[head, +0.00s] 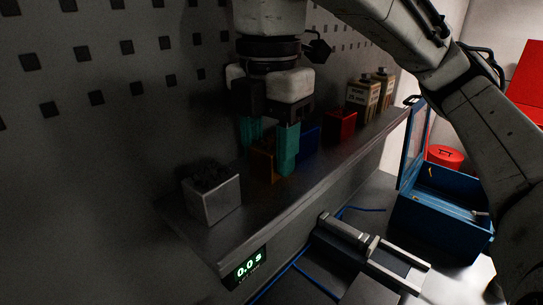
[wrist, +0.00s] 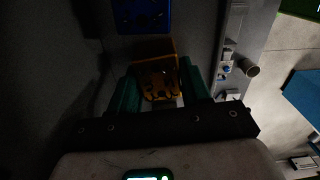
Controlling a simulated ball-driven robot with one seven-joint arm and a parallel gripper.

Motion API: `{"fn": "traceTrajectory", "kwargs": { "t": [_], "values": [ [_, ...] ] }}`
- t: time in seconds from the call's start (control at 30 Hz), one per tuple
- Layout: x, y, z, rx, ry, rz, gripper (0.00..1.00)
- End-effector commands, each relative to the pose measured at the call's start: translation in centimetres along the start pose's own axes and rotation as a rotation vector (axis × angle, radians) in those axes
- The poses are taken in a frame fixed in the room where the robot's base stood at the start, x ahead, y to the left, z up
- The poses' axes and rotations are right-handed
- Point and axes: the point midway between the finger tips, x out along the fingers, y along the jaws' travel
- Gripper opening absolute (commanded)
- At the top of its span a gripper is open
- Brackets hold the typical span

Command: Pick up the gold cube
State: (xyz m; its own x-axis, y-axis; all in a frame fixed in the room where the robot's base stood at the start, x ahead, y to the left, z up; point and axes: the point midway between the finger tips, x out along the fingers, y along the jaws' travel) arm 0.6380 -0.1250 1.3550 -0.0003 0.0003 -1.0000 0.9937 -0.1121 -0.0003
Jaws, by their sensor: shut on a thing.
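The gold cube (head: 262,166) is on the dark shelf, dim and orange-brown, partly hidden by a finger of my gripper (head: 269,155). My gripper points down with its two teal fingers on either side of the cube, shut on it. In the wrist view the gold cube (wrist: 156,49) shows between the teal fingers of my gripper (wrist: 158,82), with a rough, lumpy top. I cannot tell whether its base touches the shelf.
On the shelf (head: 237,237), a silver-grey cube (head: 213,203) stands nearer, a blue cube (head: 307,140) and red cube (head: 341,126) farther back. A pegboard wall (head: 100,120) runs behind; a blue toolbox (head: 440,220) sits below right.

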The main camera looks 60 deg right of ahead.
Motion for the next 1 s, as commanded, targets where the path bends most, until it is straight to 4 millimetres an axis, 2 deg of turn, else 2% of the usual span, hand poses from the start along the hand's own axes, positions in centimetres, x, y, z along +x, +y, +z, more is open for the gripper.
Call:
{"fn": "traceTrajectory", "kwargs": {
  "t": [0.33, 0.57, 1.0],
  "values": [
    [-0.6, 0.1, 0.0, 0.001, -0.001, 0.002, 0.08],
    [-3.3, 0.1, 0.0, 0.001, -0.001, 0.003, 0.08],
    [-9.2, -4.8, -1.7, 0.001, -0.004, 0.004, 0.08]
  ]
}}
